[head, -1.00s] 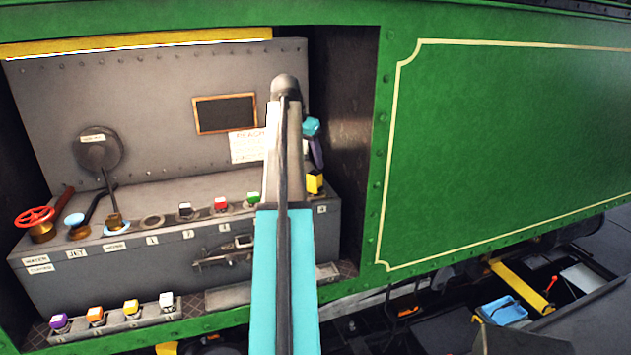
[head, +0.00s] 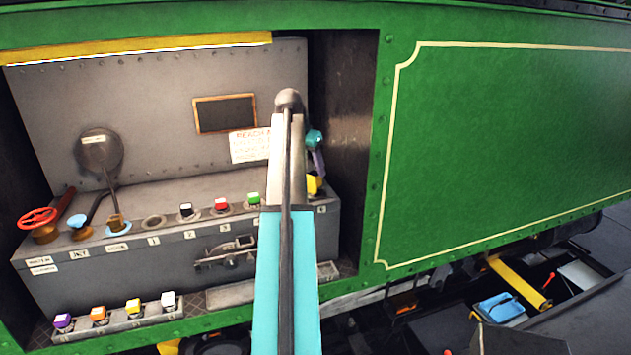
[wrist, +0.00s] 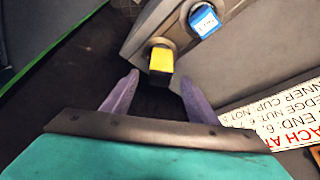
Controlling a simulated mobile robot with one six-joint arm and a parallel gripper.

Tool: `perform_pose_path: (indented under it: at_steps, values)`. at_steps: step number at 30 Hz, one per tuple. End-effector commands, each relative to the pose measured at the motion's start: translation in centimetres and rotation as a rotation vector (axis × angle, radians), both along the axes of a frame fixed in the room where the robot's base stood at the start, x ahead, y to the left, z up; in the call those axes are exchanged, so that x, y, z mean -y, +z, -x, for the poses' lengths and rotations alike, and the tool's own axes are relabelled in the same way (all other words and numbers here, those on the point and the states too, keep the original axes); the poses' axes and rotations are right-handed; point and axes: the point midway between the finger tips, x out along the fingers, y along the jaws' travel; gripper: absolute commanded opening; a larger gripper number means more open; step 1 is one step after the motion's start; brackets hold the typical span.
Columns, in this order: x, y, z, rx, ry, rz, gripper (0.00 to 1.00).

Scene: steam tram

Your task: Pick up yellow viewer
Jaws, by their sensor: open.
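The yellow viewer (wrist: 161,60) is a small block with a yellow top and dark lower part, seated in a round cup near the end of a grey ledge. In the head view the yellow viewer (head: 313,185) shows just right of my arm, partly hidden. My gripper (wrist: 159,80) is open, with purple fingers on either side of the viewer's line; I cannot tell whether the viewer is between the tips or just beyond them. In the head view my gripper (head: 318,162) is mostly hidden behind my arm, just above the viewer.
A blue block (wrist: 203,20) sits in the neighbouring cup. Black (head: 186,210), red (head: 221,205) and green (head: 253,199) blocks stand along the ledge. A printed notice (head: 249,146) is on the back wall. A dark side wall (head: 345,150) stands close right of my gripper.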

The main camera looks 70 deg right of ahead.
Motion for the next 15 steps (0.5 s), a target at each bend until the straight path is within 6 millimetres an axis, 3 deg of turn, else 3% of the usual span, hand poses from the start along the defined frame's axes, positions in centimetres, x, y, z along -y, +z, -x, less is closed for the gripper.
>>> perform_pose_path:
  at_steps: [15]
  values:
    - [1.3,-2.9,0.2,0.001,0.001,0.0,0.53]
